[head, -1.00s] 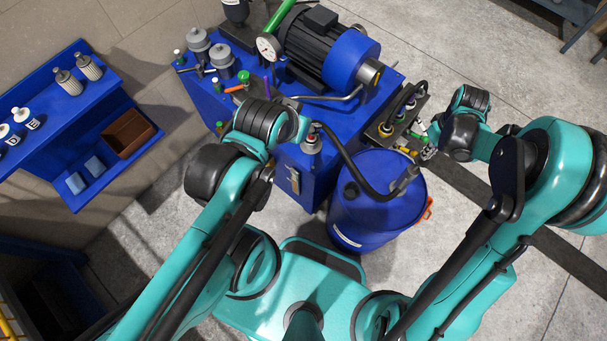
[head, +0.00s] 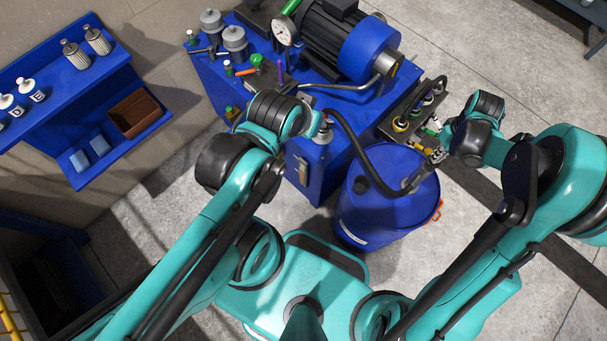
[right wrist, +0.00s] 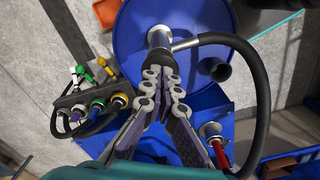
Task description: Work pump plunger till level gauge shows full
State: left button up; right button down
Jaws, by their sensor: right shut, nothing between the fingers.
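The blue drum (head: 361,222) stands in front of the blue power unit, with the metal hand pump (head: 413,180) on its lid. The pump also shows in the right wrist view (right wrist: 158,38). A black hose (head: 345,135) runs from it to a fitting on the unit's tank. My right gripper (head: 437,155) is beside and above the pump top. In the right wrist view its fingers (right wrist: 164,78) are shut and empty, partly covering the pump. A narrow sight gauge (head: 302,170) is on the tank front; its level is too small to read.
A motor (head: 365,50), a dial gauge (head: 285,31) and grey canisters (head: 235,42) top the unit. A valve block with coloured fittings (right wrist: 88,103) lies close to my right gripper. A blue shelf (head: 75,85) with bottles, filters and a brown bin stands at left.

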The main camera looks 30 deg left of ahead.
jog(key=shift+f+b, duration=0.55)
jog(key=shift+f, duration=0.35)
jog(key=shift+r+p, duration=2.2)
jog(key=shift+r, duration=1.3)
jog(key=shift+f, duration=0.15)
notch_tip(320, 180, down, 7)
jog(key=b, duration=0.6)
jog(key=shift+r+p, duration=2.2)
jog(key=shift+r, duration=1.4)
jog(key=shift+f, duration=0.1)
notch_tip(320, 180, down, 7)
jog(key=b, duration=0.6)
jog(key=shift+r+p, duration=2.35)
jog(key=shift+r, duration=1.25)
